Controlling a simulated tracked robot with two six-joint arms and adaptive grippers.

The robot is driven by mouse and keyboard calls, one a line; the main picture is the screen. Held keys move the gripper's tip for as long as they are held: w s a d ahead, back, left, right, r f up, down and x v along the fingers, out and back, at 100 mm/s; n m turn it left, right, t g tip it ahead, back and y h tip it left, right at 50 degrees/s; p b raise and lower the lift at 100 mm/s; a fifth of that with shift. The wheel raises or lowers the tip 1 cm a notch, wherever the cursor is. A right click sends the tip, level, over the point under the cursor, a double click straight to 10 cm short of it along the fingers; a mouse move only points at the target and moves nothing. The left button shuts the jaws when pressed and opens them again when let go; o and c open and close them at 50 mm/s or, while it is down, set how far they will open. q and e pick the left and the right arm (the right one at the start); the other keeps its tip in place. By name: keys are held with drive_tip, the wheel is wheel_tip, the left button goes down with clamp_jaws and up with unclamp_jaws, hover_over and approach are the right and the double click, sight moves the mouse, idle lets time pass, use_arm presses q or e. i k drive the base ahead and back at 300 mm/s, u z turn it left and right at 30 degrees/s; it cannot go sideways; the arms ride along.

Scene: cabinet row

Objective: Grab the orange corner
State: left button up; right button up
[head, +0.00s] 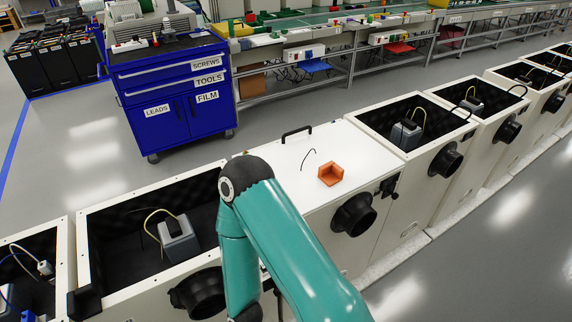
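The orange corner (330,174) is a small three-walled block. It rests on the white closed lid (350,150) of a cabinet, right of the picture's middle. A teal arm of mine rises from the bottom edge, bends left of the corner, and runs down to the bottom edge again. It is apart from the corner in the picture and does not cover it. Neither of my grippers can be made out in the head view.
A black handle (297,132) and a thin dark hook (308,158) are on the same lid. Open cabinets with grey devices stand left (178,240) and right (405,134). Black round ports (354,214) stick out in front. A blue tool cart (172,92) stands behind.

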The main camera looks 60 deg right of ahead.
sight(330, 173)
drive_tip(key=u, duration=0.75)
drive_tip(key=k, duration=1.6)
drive_tip(key=z, duration=0.1)
drive_tip(key=i, duration=0.2)
drive_tip(key=z, duration=2.95)
drive_tip(key=i, duration=0.95)
drive_tip(key=u, duration=0.35)
